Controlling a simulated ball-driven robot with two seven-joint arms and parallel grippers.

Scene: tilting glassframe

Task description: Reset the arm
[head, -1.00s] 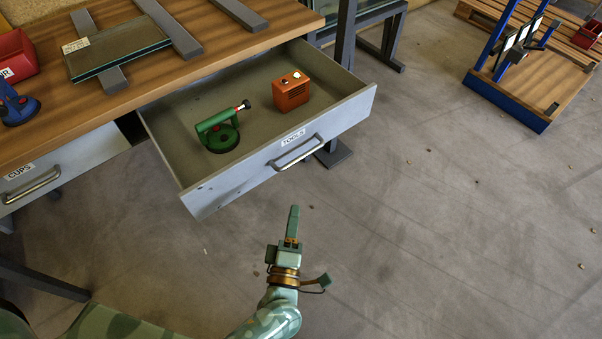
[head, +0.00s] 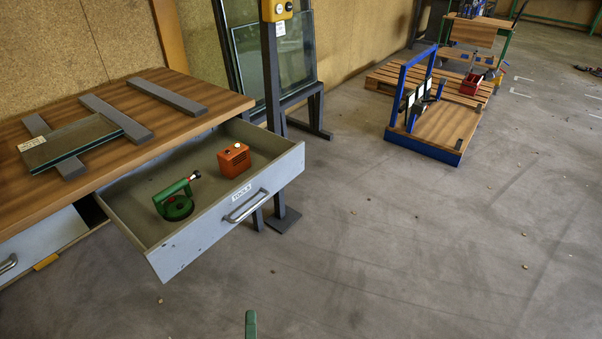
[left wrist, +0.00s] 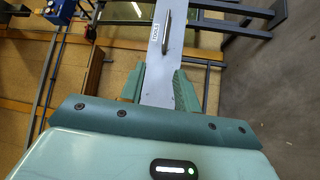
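My left gripper (head: 250,323) shows only as a green finger at the bottom edge of the head view. In the left wrist view, its two green fingers (left wrist: 160,88) stand apart with nothing held between them. The front of the open tools drawer (head: 215,232) lies beyond them; its front also shows in the left wrist view (left wrist: 157,62). The drawer handle (head: 246,207) is clear of the gripper. Inside the drawer are a green suction lifter (head: 176,205) and an orange box (head: 234,160). My right gripper is not in view.
A glass pane (head: 75,142) lies across grey bars on the wooden bench (head: 205,116). Behind the drawer stands a post with a yellow box (head: 276,10). A blue-framed wooden stand (head: 430,130) and a pallet (head: 440,83) are at right. The floor in front is mostly clear.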

